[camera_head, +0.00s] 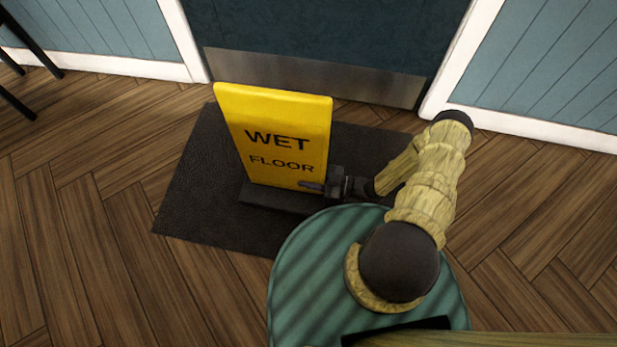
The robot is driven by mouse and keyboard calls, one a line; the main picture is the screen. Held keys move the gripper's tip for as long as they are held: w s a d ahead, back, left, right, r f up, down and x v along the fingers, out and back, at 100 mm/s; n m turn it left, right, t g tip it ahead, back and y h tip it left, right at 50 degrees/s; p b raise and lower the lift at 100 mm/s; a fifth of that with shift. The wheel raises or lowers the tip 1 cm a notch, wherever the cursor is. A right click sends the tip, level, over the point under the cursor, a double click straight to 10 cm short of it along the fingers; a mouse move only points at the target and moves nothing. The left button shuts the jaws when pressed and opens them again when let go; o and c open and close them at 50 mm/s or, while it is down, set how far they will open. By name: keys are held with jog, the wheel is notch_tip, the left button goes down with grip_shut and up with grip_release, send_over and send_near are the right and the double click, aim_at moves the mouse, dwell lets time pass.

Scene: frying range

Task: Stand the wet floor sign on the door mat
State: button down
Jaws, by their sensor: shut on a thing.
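The yellow wet floor sign (275,120) stands upright on its dark base (270,199), over the black door mat (190,190) in front of the door. Its base appears to rest on the mat, but I cannot tell for sure that it touches. My gripper (318,188) is at the lower right edge of the sign panel and is shut on it. One finger shows across the front of the panel; the other is hidden behind it. My arm and body cover the right front part of the mat.
A dark door (320,40) with a metal kick plate (310,75) stands right behind the mat. White-trimmed blue walls flank it. Black furniture legs (25,50) stand at the far left. The wooden floor (90,220) left of the mat is clear.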

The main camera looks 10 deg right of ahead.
jog(key=shift+r, duration=0.15)
jog(key=c, duration=1.2)
grip_release()
jog(key=shift+c, duration=0.2)
jog(key=shift+d, duration=0.2)
jog(key=p+v, duration=0.4)
jog(key=v, duration=0.7)
jog(key=shift+s+d+p, duration=0.15)
jog(key=shift+d+p, duration=0.15)
jog(key=shift+p, duration=0.1)
